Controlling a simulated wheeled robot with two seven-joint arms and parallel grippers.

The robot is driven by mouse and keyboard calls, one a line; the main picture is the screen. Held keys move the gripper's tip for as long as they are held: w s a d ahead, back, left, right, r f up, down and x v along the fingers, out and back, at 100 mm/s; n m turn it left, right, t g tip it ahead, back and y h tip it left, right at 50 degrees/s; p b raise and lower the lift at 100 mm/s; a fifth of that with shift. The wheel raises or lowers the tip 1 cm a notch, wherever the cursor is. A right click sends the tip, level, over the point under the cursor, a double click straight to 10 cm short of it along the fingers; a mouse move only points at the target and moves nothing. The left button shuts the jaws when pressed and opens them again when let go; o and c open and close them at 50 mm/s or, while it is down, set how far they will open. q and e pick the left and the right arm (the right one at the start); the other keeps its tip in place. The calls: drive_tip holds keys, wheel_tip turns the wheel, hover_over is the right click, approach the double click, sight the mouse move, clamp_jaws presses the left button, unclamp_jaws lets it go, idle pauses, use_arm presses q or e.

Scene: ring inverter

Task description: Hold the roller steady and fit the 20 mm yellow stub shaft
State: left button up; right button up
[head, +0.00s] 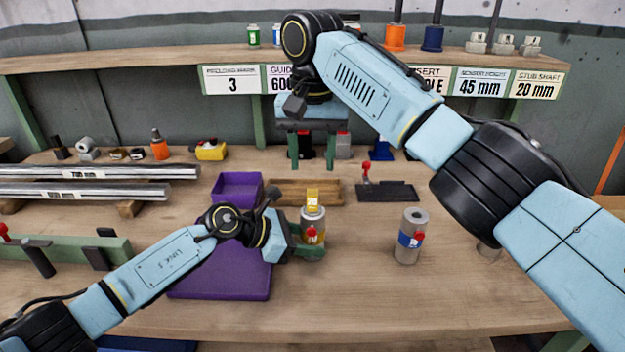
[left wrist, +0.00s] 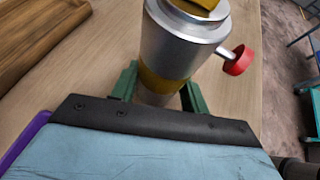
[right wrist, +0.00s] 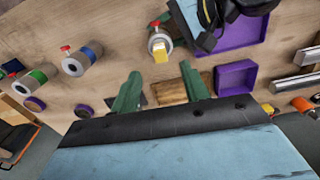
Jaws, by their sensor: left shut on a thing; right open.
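The roller (head: 312,228) is a silver cylinder with a yellow band and a red side knob. It stands upright at the middle of the bench. My left gripper (head: 312,250) is shut around it, low down; in the left wrist view the fingers flank the roller (left wrist: 168,50). The yellow stub shaft (head: 313,197), labelled 20, sits on the roller's top end; its lower part is hidden. It also shows in the right wrist view (right wrist: 160,55). My right gripper (head: 311,160) is raised behind the roller, pointing down, open and empty.
A blue-banded roller (head: 409,240) stands to the right. A small purple bin (head: 237,187), a wooden tray (head: 290,190) and a black holder (head: 390,191) lie behind. A sign reading stub shaft 20 mm (head: 537,85) hangs on the shelf. The front right bench is clear.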

drive_tip(key=shift+r, duration=1.45)
use_arm(q)
drive_tip(key=o, duration=0.9)
drive_tip(key=shift+c, duration=0.2)
drive_tip(key=shift+a, duration=0.1)
